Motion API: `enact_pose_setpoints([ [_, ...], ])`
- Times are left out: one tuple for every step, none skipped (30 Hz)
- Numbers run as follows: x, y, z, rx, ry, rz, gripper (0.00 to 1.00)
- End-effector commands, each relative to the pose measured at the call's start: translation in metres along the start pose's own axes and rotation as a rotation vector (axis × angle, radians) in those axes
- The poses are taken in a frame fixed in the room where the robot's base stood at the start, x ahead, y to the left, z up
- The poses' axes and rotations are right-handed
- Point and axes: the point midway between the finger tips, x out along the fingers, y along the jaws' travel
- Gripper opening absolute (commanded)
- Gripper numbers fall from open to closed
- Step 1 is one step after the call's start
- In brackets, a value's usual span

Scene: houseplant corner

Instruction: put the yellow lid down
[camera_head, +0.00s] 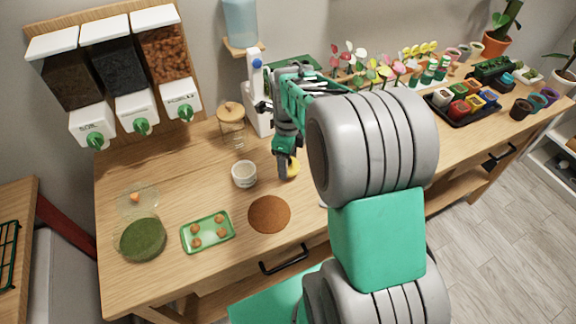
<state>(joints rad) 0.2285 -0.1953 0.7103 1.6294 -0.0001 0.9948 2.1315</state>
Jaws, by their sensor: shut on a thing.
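My gripper (287,172) is at the middle of the wooden table, pointing down, with my arm covering much of the area to its right. It is shut on the yellow lid (294,166), which shows as a small yellow round edge beside the fingers. Part of the lid is hidden by the gripper. I cannot tell whether the lid touches the tabletop. A small white pot (244,180) stands just left of the gripper. A round brown mat (269,215) lies bare in front of it.
A green tray (187,244) with several small brown balls lies front left, near a round green dish (141,240) and a clear dish (138,203). A glass jar (232,130) stands behind the white pot. Dispensers (135,105) hang back left. Bare wood lies left of the pot.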

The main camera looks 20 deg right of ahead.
Motion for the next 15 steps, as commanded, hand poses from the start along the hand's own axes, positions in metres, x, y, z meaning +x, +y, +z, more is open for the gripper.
enact_pose_setpoints([
  [0.007,-0.001,-0.001,0.000,0.004,0.006,0.24],
  [0.013,-0.001,0.000,0.000,0.004,0.006,0.24],
  [0.020,0.000,-0.001,0.000,0.004,0.006,0.24],
  [0.026,0.000,-0.001,0.000,0.003,0.005,0.24],
  [0.030,0.000,-0.001,0.000,0.003,0.005,0.24],
  [0.032,-0.001,0.000,0.000,0.002,0.003,0.24],
  [0.033,-0.001,0.000,0.000,0.001,0.002,0.24],
  [0.033,-0.001,0.000,0.000,0.001,0.001,0.24],
  [0.033,-0.001,0.000,0.000,0.001,0.001,0.24],
  [0.033,-0.001,0.000,0.000,0.001,0.001,0.24],
  [0.033,-0.001,0.000,0.000,0.001,0.001,0.24],
  [0.033,-0.001,0.000,0.000,0.001,0.002,0.24],
  [0.034,-0.001,0.000,0.000,0.001,0.002,0.24],
  [0.035,-0.001,0.000,0.000,0.001,0.002,0.24],
  [0.036,-0.001,0.000,0.000,0.001,0.002,0.24],
])
